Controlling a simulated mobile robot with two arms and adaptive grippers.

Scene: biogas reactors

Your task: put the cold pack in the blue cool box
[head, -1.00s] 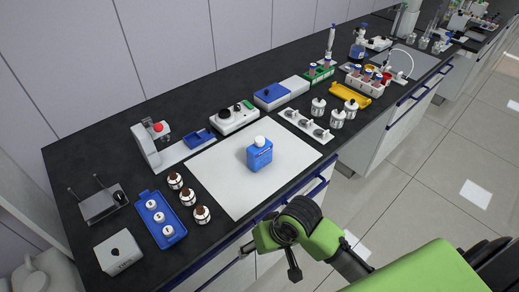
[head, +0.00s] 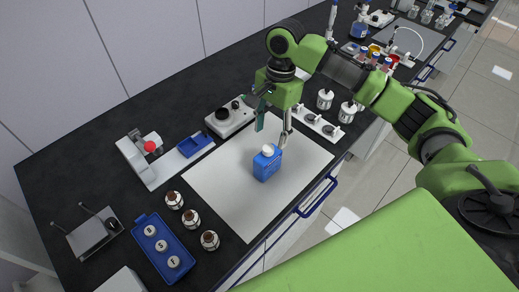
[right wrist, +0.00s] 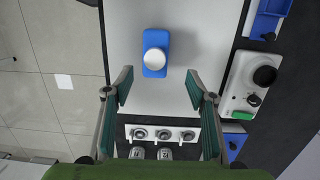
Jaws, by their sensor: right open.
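The task's cold pack seems to be the blue block with a white cap (head: 267,165), upright on the white mat (head: 230,188). It also shows in the right wrist view (right wrist: 155,62). My right gripper (head: 273,126) is open and empty, pointing down just behind and above the pack; in the right wrist view the pack lies just beyond the fingertips (right wrist: 158,84), not between them. A blue part beside the hotplate in the right wrist view (right wrist: 236,142) is probably the cool box, cut off by my gripper. In the head view my right arm hides it. My left gripper is out of view.
A white hotplate (head: 230,118) stands behind the mat. A white rack (head: 318,124) and white-capped jars (head: 325,99) are at right. Brown-capped jars (head: 191,219) and a blue tray (head: 165,249) stand at left. A device with a red knob (head: 149,148) stands left of the mat.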

